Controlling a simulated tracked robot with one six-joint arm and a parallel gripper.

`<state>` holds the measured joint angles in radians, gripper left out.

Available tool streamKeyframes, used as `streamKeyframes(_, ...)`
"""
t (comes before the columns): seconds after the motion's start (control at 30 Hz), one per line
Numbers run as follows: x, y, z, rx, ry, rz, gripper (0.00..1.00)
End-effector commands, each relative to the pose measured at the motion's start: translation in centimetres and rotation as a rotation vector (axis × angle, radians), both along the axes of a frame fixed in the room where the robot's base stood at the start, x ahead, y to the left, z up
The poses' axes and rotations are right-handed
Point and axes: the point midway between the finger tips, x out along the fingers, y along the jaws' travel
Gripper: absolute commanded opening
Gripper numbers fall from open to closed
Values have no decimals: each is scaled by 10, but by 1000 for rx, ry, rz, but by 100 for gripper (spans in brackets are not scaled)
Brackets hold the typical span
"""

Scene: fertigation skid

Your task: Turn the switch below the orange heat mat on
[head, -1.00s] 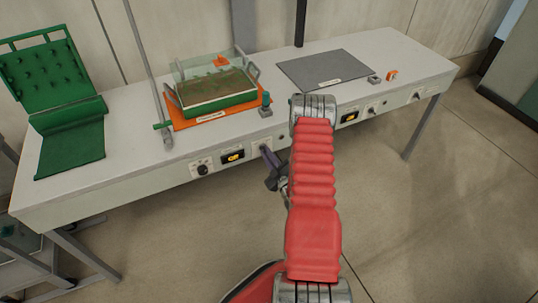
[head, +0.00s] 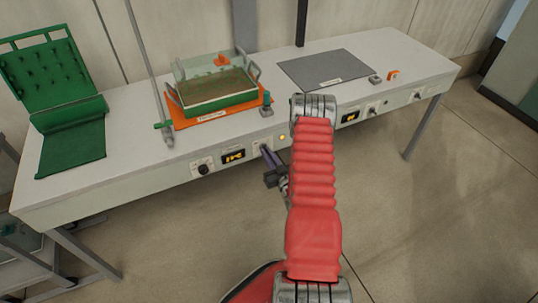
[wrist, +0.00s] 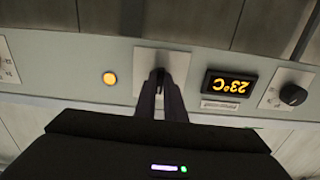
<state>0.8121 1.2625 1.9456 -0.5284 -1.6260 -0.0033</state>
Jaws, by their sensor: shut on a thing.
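The orange heat mat (head: 181,124) lies on the bench under a green tray (head: 218,107) with a clear lid. On the bench's front panel below it is a switch plate (wrist: 145,62), with the switch's small dark lever mostly hidden between my fingers. My gripper (head: 265,150) reaches the panel there and is shut on the switch; its dark fingers also show in the wrist view (wrist: 160,82). A round lamp (head: 282,137) beside the switch glows yellow, also in the wrist view (wrist: 109,78).
A display (wrist: 229,84) reads 23°C upside down in the wrist view, with a black knob (wrist: 293,94) beyond it. A grey mat (head: 322,70) lies at the bench's right, with more controls below. A green roll mat (head: 70,148) lies at left. The floor in front is clear.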

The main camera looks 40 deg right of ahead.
Motion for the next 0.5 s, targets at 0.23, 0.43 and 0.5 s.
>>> streamKeyframes(0.23, 2, 1, 3, 220, -73, 4, 0)
streamKeyframes(0.43, 2, 0, 4, 401, -127, 4, 0)
streamKeyframes(0.5, 2, 0, 4, 460, -144, 3, 0)
